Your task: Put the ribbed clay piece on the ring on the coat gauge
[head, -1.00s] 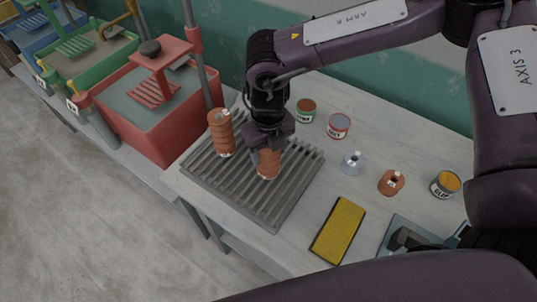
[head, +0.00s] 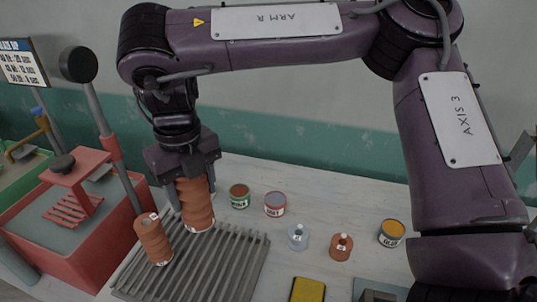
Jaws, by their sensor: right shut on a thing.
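My right gripper (head: 185,183) points down and is shut on a ribbed orange-brown clay piece (head: 197,205), whose wavy sides and pale bottom edge show below the fingers. The piece is upright above the far part of the grey slatted rack (head: 250,262). A second orange-brown clay piece with grooves (head: 153,240) stands on the rack, to the left and nearer. No ring on a coat gauge can be made out clearly. A grey device (head: 380,294) is cut off at the bottom edge, and I cannot tell whether it is the gauge. My left gripper is out of view.
A red tank (head: 95,245) with a pole stands left of the rack. Several small items stand on the pale table: green-labelled can (head: 239,196), red-labelled can (head: 274,204), clear spool (head: 298,236), orange spool (head: 341,246) and yellow-topped can (head: 391,233). A yellow sponge (head: 307,290) lies in front.

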